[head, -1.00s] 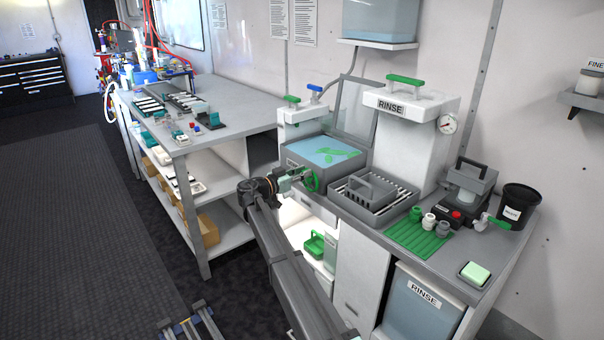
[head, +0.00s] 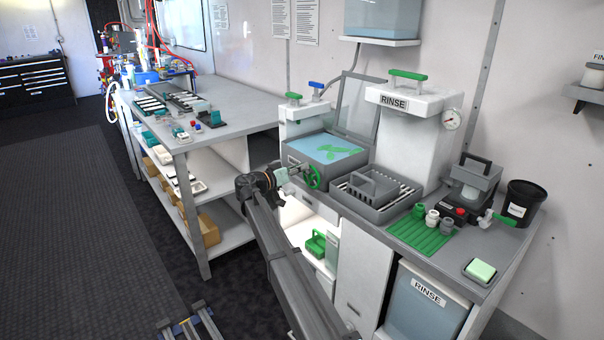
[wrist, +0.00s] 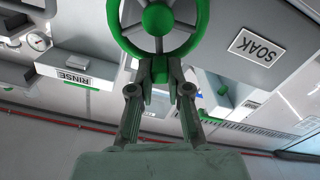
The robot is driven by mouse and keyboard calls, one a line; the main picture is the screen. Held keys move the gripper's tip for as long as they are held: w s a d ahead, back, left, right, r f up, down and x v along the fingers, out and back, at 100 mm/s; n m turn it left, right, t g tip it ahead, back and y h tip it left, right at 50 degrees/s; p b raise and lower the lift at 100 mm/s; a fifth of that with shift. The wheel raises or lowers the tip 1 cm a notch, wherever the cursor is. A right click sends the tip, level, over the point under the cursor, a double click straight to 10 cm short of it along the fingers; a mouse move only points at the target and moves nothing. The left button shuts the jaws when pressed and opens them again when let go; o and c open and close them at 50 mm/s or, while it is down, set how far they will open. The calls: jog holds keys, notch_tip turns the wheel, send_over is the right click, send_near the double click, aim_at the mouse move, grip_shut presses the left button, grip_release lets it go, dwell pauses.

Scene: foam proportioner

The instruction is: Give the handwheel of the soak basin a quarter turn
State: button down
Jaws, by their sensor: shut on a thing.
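The handwheel (head: 313,176) is a green ring with grey spokes on the front of the soak basin (head: 312,155), which holds blue liquid. In the wrist view the wheel (wrist: 157,18) fills the top middle, with a round green hub, and a SOAK label (wrist: 257,46) appears upside down beside it. My gripper (head: 302,171) reaches the wheel from the left. In the wrist view my gripper (wrist: 160,76) has its two fingers closed on the near part of the rim.
A grey rack tray (head: 375,192) sits right of the basin, below the RINSE tank (head: 408,125). An open lit shelf (head: 305,235) with a green container lies below.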

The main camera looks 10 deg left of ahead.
jog(key=shift+w+a+f+n, duration=0.35)
jog(key=shift+f+n, duration=0.35)
jog(key=shift+n, duration=1.55)
jog(key=shift+w+a+f+n, duration=0.35)
jog(key=shift+f+n, duration=0.4)
jog(key=shift+n, duration=1.55)
jog(key=shift+w+a+f+n, duration=0.35)
jog(key=shift+f+n, duration=0.35)
jog(key=shift+n, duration=1.55)
jog(key=c, duration=1.1)
grip_release()
jog(key=shift+d, duration=0.1)
